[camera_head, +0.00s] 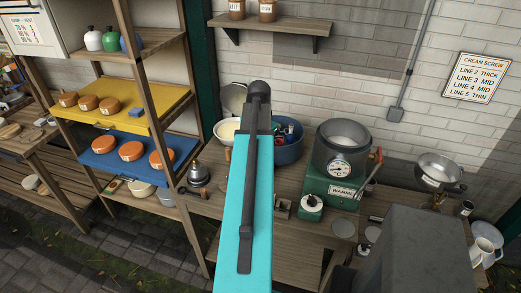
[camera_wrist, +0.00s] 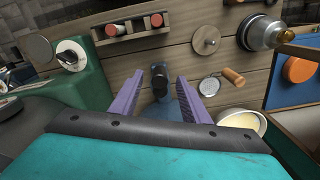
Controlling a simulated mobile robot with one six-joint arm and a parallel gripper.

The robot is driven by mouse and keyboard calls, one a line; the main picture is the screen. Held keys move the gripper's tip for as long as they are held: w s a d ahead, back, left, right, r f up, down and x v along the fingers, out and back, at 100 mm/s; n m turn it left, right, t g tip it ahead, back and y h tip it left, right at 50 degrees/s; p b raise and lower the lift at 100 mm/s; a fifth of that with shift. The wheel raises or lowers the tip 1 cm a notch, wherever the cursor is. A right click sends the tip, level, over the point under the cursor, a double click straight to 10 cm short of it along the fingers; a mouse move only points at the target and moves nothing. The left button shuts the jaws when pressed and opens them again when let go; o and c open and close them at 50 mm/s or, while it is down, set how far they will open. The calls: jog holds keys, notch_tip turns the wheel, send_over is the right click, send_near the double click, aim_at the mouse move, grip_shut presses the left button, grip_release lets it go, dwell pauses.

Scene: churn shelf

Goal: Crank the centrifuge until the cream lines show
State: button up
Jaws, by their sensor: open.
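A silver domed metal device (camera_head: 198,174), possibly the centrifuge, stands on the bench left of my arm. It also shows at the upper right of the wrist view (camera_wrist: 262,32). Near it lies a small round disc with a wooden handle (camera_wrist: 231,76), possibly a crank; I cannot tell whether they are joined. A wooden rack with two red-capped pieces (camera_wrist: 128,31) lies at the upper left. No cream lines can be made out. My gripper (camera_wrist: 160,78), with purple fingers, is open, apart from the domed device. A dark object shows between the fingers; I cannot tell what it is.
A green warmer (camera_head: 327,190) with a large pot and gauge stands right of my arm. A blue tub (camera_head: 289,150) is partly hidden behind the arm. A cream-filled bowl (camera_wrist: 241,121) is near my right finger. Shelves with a yellow tray (camera_head: 140,92) and blue tray (camera_head: 100,160) stand left.

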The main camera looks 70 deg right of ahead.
jog(key=shift+f+b, duration=0.8)
jog(key=shift+f, duration=0.45)
jog(key=shift+f, duration=0.35)
jog(key=shift+c, duration=0.2)
grip_shut()
